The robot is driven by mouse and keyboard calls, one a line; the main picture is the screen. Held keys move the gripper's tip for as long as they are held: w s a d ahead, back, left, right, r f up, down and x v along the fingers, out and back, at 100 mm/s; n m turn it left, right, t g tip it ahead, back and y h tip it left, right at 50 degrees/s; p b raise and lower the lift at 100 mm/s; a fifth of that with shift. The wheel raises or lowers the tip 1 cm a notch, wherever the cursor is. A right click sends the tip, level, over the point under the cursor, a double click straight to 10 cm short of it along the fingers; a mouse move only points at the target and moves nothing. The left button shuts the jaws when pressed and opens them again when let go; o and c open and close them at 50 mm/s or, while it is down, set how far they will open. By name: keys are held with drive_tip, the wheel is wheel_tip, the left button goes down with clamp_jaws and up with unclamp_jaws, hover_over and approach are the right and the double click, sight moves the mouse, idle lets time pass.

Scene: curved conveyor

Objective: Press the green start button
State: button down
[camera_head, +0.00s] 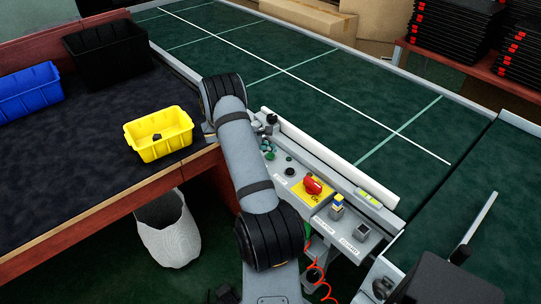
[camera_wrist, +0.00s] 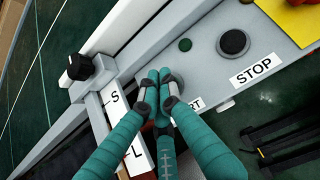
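My gripper (camera_wrist: 160,76) has teal fingers, which are together with nothing seen between them. The fingertips are over the grey control panel (camera_wrist: 206,72), beside a START label (camera_wrist: 192,104) that they partly cover. The panel spot just above that label is hidden behind the fingers, and no green start button shows clearly there. A small dark green round piece (camera_wrist: 185,45) lies up and right of the fingertips, apart from them. In the head view the gripper (camera_head: 268,151) is at the left end of the panel. Contact with the panel cannot be told.
A black round button (camera_wrist: 233,42) with a STOP label (camera_wrist: 254,69) is right of the fingers. A black knob (camera_wrist: 79,66) is at left. The head view shows a red emergency button (camera_head: 312,185) on yellow, a yellow bin (camera_head: 160,148) and the green conveyor (camera_head: 330,85).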

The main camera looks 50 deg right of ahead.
sight(270, 157)
drive_tip(key=shift+f, duration=0.1)
idle(0.5)
drive_tip(key=shift+f+b, duration=0.35)
drive_tip(key=shift+b, duration=0.15)
drive_tip(key=shift+f+b, duration=0.4)
idle(0.4)
drive_tip(key=shift+r, duration=0.15)
drive_tip(key=shift+r+p, duration=0.6)
drive_tip(key=shift+r, duration=0.1)
drive_tip(key=shift+r+p, duration=1.9)
drive_tip(key=shift+r, duration=0.6)
